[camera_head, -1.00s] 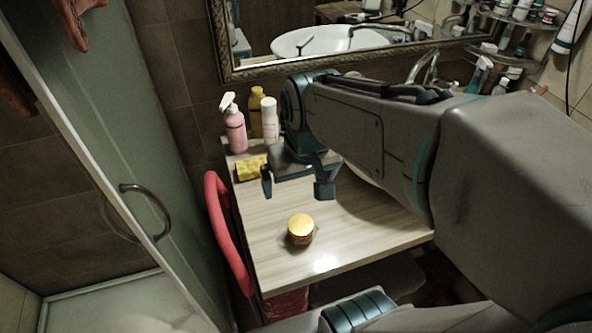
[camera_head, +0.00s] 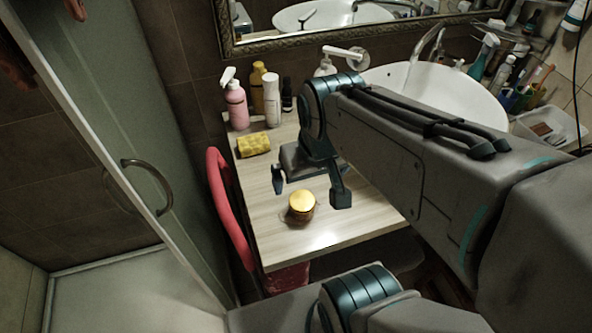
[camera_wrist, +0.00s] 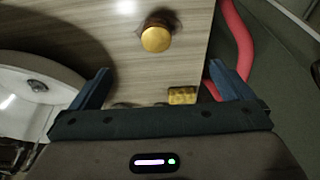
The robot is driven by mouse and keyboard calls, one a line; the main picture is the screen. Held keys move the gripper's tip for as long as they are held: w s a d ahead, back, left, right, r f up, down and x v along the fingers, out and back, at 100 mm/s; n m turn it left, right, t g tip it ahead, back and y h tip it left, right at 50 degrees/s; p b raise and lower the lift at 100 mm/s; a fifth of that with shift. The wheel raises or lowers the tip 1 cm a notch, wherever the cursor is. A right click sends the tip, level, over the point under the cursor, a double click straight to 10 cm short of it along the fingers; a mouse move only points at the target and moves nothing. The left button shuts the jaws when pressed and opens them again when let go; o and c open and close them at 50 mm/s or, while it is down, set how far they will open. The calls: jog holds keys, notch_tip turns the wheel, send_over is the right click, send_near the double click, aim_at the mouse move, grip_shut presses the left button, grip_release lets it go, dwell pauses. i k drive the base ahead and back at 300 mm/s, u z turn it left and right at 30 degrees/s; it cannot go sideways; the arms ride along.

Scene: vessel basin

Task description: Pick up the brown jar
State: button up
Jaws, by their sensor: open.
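The brown jar (camera_head: 301,208) with a yellow-gold lid stands upright on the light wooden counter (camera_head: 268,240), near its front part. It also shows in the wrist view (camera_wrist: 156,36), beyond the fingertips and roughly between them. My gripper (camera_head: 309,190) is open and empty above the counter, close behind the jar in the head view. Its two fingers show in the wrist view (camera_wrist: 160,78), spread wide and apart from the jar. The height gap between fingers and jar is hard to tell.
A red chair or rail (camera_head: 228,205) lines the left edge. A white basin (camera_head: 440,92) lies right. The counter around the jar is clear.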

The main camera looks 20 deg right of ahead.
aim_at(298, 217)
jog(key=u, duration=0.05)
jog(key=k, duration=1.15)
jog(key=z, duration=0.9)
jog(key=i, duration=1.05)
jog(key=u, duration=0.4)
